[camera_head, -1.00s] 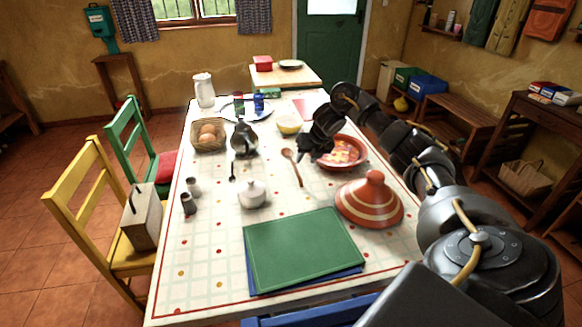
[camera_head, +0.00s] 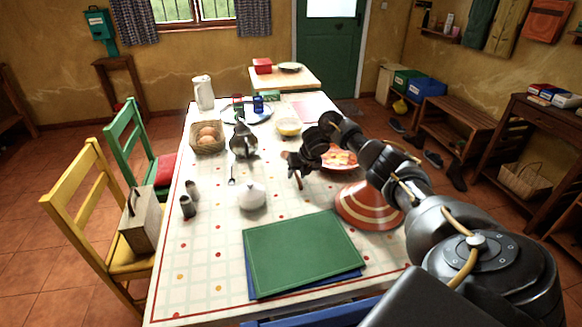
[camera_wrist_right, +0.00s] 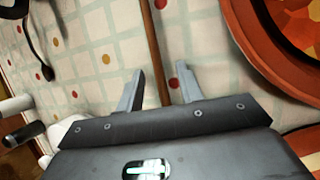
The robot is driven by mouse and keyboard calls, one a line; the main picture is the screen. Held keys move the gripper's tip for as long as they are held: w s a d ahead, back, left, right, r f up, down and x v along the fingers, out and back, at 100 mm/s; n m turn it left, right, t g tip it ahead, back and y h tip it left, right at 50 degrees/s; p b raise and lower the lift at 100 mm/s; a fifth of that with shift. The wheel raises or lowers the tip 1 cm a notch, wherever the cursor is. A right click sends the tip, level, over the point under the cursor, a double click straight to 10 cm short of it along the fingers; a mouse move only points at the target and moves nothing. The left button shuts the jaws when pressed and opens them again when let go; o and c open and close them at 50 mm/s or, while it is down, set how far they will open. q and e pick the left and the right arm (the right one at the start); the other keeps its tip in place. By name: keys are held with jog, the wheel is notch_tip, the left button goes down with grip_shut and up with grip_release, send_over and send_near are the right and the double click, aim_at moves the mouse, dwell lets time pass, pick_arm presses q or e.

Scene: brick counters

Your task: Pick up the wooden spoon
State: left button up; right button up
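The wooden spoon (camera_head: 298,180) lies on the patterned tablecloth in the middle of the table; in the head view my right gripper hides most of it. My right gripper (camera_head: 296,172) is over the spoon. In the right wrist view, the spoon's brown handle (camera_wrist_right: 160,50) runs down between the two spread fingers of the right gripper (camera_wrist_right: 158,92), with gaps on both sides. The fingers are open, and I cannot tell how far above the cloth they are. My left gripper is not in view.
A terracotta dish (camera_head: 340,158) with food and a striped tagine lid (camera_head: 368,206) stand right of the spoon. A white lidded bowl (camera_head: 252,196) and a metal pot (camera_head: 243,141) stand left of it. A green board (camera_head: 302,248) lies in front.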

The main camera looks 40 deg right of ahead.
jog(key=c, duration=0.6)
grip_shut()
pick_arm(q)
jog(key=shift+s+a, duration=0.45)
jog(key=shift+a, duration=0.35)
pick_arm(e)
jog(key=shift+r, duration=0.1)
jog(key=shift+r, duration=0.45)
notch_tip(320, 180, up, 2)
jog(key=shift+r, duration=0.25)
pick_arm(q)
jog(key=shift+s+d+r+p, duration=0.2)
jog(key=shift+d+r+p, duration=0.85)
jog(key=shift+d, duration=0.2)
pick_arm(e)
jog(key=s+a+r, duration=0.3)
jog(key=s+r, duration=0.6)
jog(key=s, duration=0.4)
jog(key=shift+s+r, duration=0.25)
jog(key=shift+s, duration=0.15)
